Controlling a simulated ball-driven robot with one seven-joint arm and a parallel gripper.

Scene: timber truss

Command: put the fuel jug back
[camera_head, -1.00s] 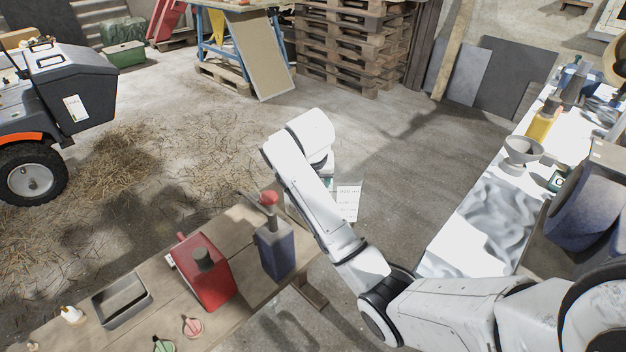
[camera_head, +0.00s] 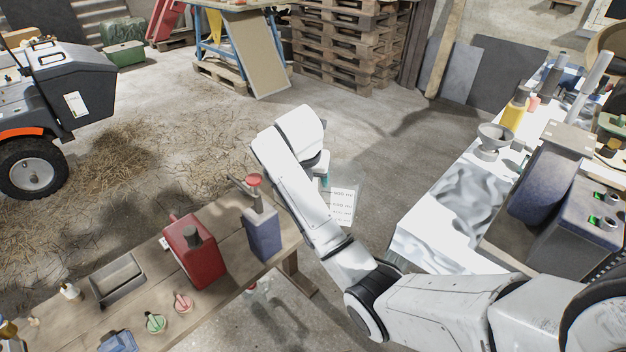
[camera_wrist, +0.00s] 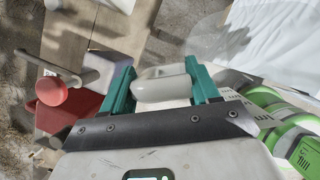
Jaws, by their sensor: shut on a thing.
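My gripper (camera_head: 325,180) hangs in front of the bench's right end, mostly hidden behind my arm in the head view. In the wrist view its teal fingers (camera_wrist: 162,88) are shut on the pale grey handle (camera_wrist: 162,84) of a jug. The held jug, which I take for the fuel jug, shows in the head view as a translucent body with a white printed label (camera_head: 342,204). It hangs over the floor, apart from the wooden bench (camera_head: 225,215).
The bench holds a red canister (camera_head: 195,255), a blue container with a red top (camera_head: 262,235) near its right end and a grey tray (camera_head: 117,278). A white-covered table (camera_head: 440,225) with a funnel (camera_head: 494,140) and blue-grey containers (camera_head: 545,185) stands right. Floor between them is open.

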